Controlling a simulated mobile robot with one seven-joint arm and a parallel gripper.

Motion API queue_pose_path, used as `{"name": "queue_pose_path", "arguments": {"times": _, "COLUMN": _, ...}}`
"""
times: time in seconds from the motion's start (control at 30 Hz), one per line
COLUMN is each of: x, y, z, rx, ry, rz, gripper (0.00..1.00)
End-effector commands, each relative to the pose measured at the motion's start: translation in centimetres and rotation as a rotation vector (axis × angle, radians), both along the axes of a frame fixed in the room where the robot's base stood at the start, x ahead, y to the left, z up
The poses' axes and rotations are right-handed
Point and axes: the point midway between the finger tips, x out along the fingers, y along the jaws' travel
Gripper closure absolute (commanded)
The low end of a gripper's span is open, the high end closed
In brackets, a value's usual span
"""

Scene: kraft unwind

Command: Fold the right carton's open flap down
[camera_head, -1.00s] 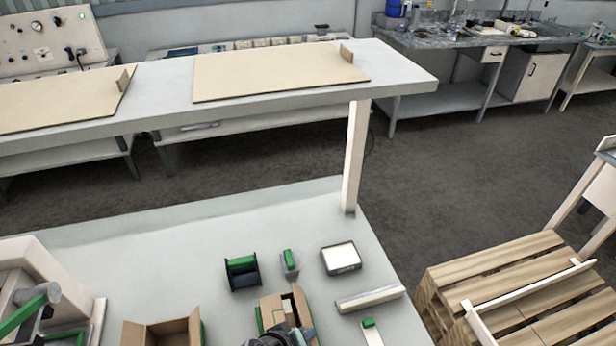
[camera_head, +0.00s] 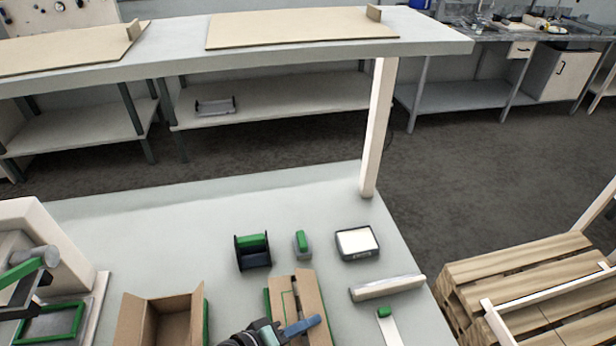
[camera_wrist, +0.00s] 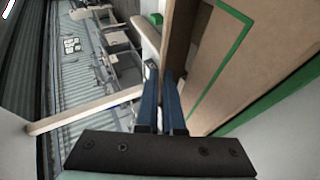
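In the wrist view the carton's brown face with a green line (camera_wrist: 233,55) fills the upper right. My gripper (camera_head: 316,321) has blue fingers at the near right of this carton, beside the flap. In the wrist view my gripper (camera_wrist: 161,75) shows a narrow gap between its fingers, close to a brown board edge (camera_wrist: 180,35). Contact with the flap is unclear.
An open, empty-looking carton (camera_head: 172,325) stands to the left. A green-and-black holder (camera_head: 253,252), a small green-topped item (camera_head: 302,243), a scale-like device (camera_head: 357,243) and a pale bar (camera_head: 387,288) lie behind and right. A shelf post (camera_head: 378,130) rises at the back.

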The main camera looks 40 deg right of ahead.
Motion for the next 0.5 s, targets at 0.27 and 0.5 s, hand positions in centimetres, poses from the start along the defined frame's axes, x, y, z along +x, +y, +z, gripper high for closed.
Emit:
{"name": "queue_pose_path", "arguments": {"times": 0.27, "x": 0.0, "y": 0.02, "z": 0.01, "rx": -0.001, "ry": 0.001, "rz": 0.0, "gripper": 1.0}}
{"name": "queue_pose_path", "arguments": {"times": 0.5, "x": -0.01, "y": 0.01, "z": 0.0, "rx": -0.001, "ry": 0.002, "rz": -0.001, "gripper": 0.65}}
